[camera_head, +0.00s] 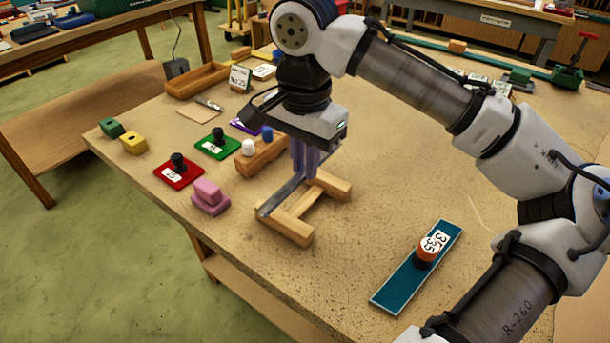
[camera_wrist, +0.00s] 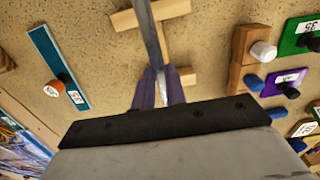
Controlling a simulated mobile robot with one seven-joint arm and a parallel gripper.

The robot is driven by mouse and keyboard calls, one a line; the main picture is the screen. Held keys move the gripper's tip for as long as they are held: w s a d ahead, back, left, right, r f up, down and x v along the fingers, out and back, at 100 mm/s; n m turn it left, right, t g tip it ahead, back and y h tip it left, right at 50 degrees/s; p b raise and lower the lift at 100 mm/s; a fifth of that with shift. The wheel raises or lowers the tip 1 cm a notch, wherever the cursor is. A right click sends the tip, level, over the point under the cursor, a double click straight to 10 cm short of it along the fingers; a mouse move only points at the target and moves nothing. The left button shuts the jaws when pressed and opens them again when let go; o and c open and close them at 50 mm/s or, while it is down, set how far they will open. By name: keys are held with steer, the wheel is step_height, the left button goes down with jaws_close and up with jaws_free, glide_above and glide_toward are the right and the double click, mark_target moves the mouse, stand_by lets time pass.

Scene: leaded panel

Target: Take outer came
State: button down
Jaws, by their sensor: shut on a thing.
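The outer came (camera_head: 279,196) is a long, thin grey metal strip at a wooden H-shaped rest (camera_head: 285,228) in the middle of the bench. In the wrist view the came (camera_wrist: 150,38) runs up from between my fingers to the top edge. My gripper (camera_head: 304,168) points down and its purple fingers are shut on the came; they also show in the wrist view (camera_wrist: 159,90). I cannot tell whether the came still touches the rest. The part of the came behind the fingers is partly hidden.
A teal strip (camera_head: 390,292) with an orange-sided round piece (camera_head: 428,250) lies to the right. A pink block (camera_head: 209,198), a red plate (camera_head: 172,178), a green plate (camera_head: 209,149) and a wooden block with knobs (camera_head: 262,157) stand left. Bare bench lies between rest and teal strip.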

step_height(320, 180, up, 24)
steer(key=p, duration=0.5)
steer(key=shift+f+p, duration=0.25)
steer(key=shift+p, duration=0.15)
